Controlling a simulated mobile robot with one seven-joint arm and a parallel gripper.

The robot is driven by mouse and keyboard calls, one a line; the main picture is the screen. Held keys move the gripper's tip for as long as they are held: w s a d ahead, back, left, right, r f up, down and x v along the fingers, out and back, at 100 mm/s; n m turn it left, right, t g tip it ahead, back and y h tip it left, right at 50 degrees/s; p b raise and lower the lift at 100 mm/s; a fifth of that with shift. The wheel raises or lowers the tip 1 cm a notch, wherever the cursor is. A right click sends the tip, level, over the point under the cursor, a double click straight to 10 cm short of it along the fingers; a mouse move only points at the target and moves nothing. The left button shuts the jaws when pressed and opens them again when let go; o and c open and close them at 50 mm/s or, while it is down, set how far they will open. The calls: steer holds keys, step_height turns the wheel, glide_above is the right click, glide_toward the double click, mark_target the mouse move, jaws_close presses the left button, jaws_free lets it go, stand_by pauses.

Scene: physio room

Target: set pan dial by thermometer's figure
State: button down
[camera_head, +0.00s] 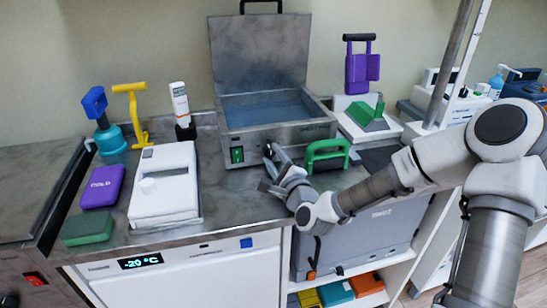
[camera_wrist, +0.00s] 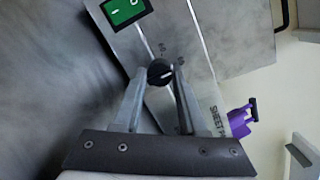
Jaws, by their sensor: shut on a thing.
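The steel pan (camera_head: 285,134) stands on the counter with its lid raised and a blue-grey bath inside.
A green-lit switch (camera_head: 237,154) is left of the dial. A green-handled thing (camera_head: 327,153) is close to my gripper's right. A white device (camera_head: 165,186), purple pack (camera_head: 102,187) and green block (camera_head: 87,229) occupy the left counter. The freezer display (camera_head: 140,262) reads -20 °C.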

steer(key=n, duration=0.5)
steer(key=shift+r+b, duration=0.1)
steer(key=shift+b, duration=0.2)
steer(key=n+b, duration=0.1)
steer(key=n, duration=0.2)
steer(key=n+h+b, duration=0.1)
steer(key=n, duration=0.1)
steer(key=shift+a+r+n+g+h+b, duration=0.1)
steer(key=shift+n+g+h+b, duration=0.2)
steer(key=shift+n+g+b, duration=0.1)
steer(key=shift+c, duration=2.4)
jaws_free()
steer(key=shift+s, duration=0.1)
